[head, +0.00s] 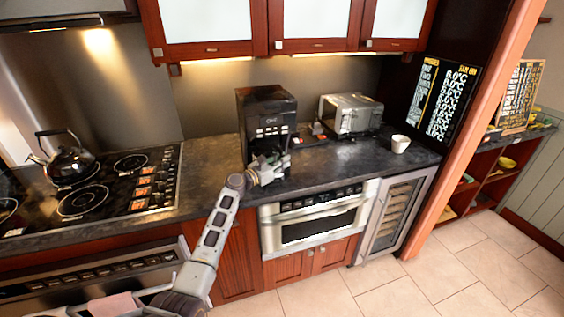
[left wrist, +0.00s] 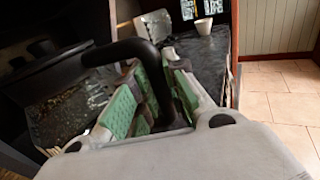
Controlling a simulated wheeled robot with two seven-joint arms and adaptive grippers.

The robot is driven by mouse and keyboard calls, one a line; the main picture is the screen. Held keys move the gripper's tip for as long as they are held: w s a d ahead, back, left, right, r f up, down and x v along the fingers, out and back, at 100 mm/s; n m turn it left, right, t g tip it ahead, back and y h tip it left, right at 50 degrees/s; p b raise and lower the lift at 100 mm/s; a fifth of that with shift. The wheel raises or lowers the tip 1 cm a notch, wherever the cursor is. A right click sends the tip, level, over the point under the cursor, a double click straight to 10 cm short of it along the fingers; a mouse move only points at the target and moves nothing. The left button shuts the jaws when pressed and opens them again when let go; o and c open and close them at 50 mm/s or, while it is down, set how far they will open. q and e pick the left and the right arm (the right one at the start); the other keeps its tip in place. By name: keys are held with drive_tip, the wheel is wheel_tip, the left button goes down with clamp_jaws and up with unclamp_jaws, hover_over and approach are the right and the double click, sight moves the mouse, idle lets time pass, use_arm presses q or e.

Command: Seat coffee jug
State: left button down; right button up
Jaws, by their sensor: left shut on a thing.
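The black coffee machine (head: 265,112) stands upright on the dark counter. My left gripper (head: 272,165) is at the lower front of the machine. In the left wrist view, its green-padded fingers (left wrist: 155,95) are shut on the black handle (left wrist: 128,50) of the coffee jug. The jug's dark, shiny body (left wrist: 72,105) seems to show left of the fingers. In the head view the jug is mostly hidden by the gripper and dark against the machine, so I cannot tell whether it is fully seated. My right gripper is out of view.
A silver toaster (head: 350,112) and a white mug (head: 400,143) stand right of the machine. A stove (head: 110,185) with a black kettle (head: 66,158) is on the left. A built-in microwave drawer (head: 315,218) is below the counter. Counter (head: 345,160) before the toaster is clear.

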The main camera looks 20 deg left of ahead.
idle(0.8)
use_arm(q)
drive_tip(key=c, duration=1.3)
unclamp_jaws()
drive_tip(key=shift+c, duration=0.2)
drive_tip(key=shift+f, duration=0.1)
drive_tip(key=shift+s+a, duration=0.1)
drive_tip(key=shift+s, duration=0.05)
drive_tip(key=v, duration=1.1)
drive_tip(key=shift+s+a, duration=0.15)
drive_tip(key=shift+s, duration=0.15)
